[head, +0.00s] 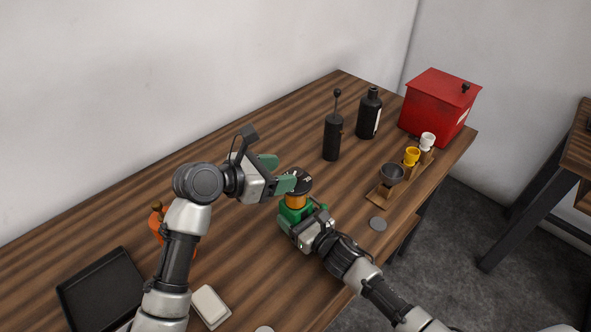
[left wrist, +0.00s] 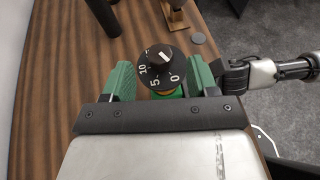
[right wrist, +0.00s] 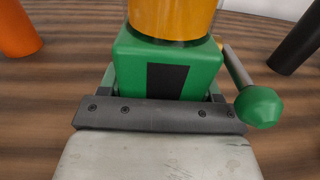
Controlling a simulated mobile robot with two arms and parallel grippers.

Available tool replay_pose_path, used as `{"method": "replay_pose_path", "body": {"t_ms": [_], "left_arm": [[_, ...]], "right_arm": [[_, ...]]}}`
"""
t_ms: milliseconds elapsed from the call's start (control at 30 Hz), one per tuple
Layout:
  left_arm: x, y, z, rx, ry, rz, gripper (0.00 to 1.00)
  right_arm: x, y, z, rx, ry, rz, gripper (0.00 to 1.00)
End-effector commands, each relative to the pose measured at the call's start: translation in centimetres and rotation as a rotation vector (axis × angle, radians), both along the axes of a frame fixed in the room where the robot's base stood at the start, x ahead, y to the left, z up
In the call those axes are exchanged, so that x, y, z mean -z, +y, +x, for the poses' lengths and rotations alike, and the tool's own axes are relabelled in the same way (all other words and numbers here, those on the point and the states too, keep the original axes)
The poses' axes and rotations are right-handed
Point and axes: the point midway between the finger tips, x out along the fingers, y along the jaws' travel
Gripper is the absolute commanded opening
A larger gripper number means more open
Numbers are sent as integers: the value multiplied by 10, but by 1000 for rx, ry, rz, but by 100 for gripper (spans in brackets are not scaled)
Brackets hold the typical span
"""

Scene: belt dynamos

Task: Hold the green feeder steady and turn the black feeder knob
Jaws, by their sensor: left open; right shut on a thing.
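The green feeder (head: 293,214) stands upright on the wooden table, with an amber section (head: 295,201) above its base and the black knob (head: 298,181) on top. White numbers and a white pointer mark show on the knob (left wrist: 161,68) in the left wrist view. My left gripper (head: 277,173) is open, its green fingers at knob height; in its wrist view (left wrist: 160,82) the knob lies between the fingers with gaps at the sides. My right gripper (head: 296,226) is shut on the green base (right wrist: 168,70). A side handle with a green ball (right wrist: 259,107) sticks out of the feeder.
Behind stand a black grinder-like cylinder (head: 333,138), a black bottle (head: 369,114) and a red box (head: 439,104). A wooden rack (head: 381,196) holds cups at right.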

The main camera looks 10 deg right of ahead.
Motion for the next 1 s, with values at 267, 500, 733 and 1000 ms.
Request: {"method": "replay_pose_path", "body": {"t_ms": [267, 500, 733, 1000], "left_arm": [[16, -35, 14, 0, 0, 1, 59], [19, -42, 18, -2, -4, 1, 59], [19, -41, 18, -1, -3, 1, 50], [19, -41, 18, -2, -3, 2, 9]], "right_arm": [[0, 0, 0, 1, 0, 0, 15], [0, 0, 0, 1, 0, 0, 15], [0, 0, 0, 1, 0, 0, 15], [0, 0, 0, 1, 0, 0, 15]]}}
